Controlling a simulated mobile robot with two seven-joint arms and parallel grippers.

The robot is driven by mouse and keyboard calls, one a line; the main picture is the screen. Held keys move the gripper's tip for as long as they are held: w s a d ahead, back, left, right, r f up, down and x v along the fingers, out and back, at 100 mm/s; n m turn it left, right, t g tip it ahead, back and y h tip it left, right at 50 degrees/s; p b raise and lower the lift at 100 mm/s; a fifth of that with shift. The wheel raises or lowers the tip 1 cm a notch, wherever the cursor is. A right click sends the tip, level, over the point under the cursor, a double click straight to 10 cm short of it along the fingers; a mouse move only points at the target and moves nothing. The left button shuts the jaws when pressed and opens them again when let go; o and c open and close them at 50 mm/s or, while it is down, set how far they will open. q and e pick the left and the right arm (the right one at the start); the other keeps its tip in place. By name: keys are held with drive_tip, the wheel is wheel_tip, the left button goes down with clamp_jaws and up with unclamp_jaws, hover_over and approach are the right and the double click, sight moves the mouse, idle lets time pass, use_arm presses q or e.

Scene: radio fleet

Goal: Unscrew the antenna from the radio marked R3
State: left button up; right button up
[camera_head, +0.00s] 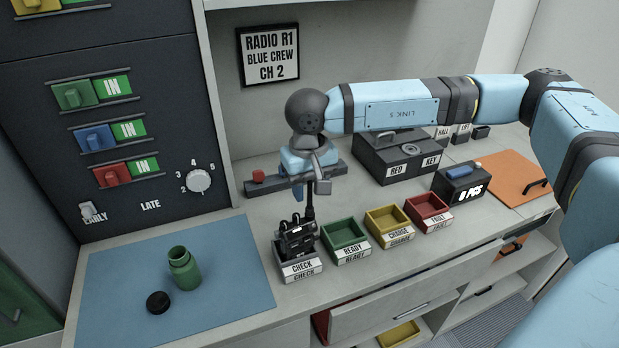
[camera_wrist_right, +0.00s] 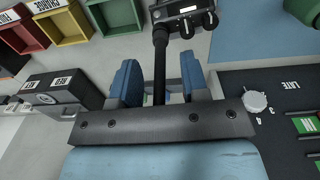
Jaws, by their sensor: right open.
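A black radio (camera_head: 297,240) stands upright in the tray labelled CHECK (camera_head: 301,271); I cannot read any marking on it. Its black antenna (camera_head: 310,206) rises from its top. The radio's top with two knobs also shows in the right wrist view (camera_wrist_right: 186,12). My right gripper (camera_head: 311,188) is above the radio and points down. In the right wrist view its blue fingers (camera_wrist_right: 160,75) are open, one on each side of the antenna (camera_wrist_right: 160,65), with gaps showing. My left gripper is not in view.
Green (camera_head: 345,240), yellow (camera_head: 389,222) and red (camera_head: 429,209) trays stand right of the CHECK tray. A green bottle (camera_head: 184,270) and black cap (camera_head: 158,302) are on the blue mat (camera_head: 235,285). A wall sign (camera_head: 270,56) reads RADIO R1. A dark box (camera_head: 398,160) stands behind.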

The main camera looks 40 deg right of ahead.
drive_tip(key=shift+c, duration=0.4)
clamp_jaws()
drive_tip(key=shift+f+n+b, duration=0.15)
drive_tip(key=shift+n+b, duration=0.4)
drive_tip(key=shift+n, duration=0.05)
drive_tip(key=shift+n+b, duration=0.75)
drive_tip(key=shift+n, duration=0.95)
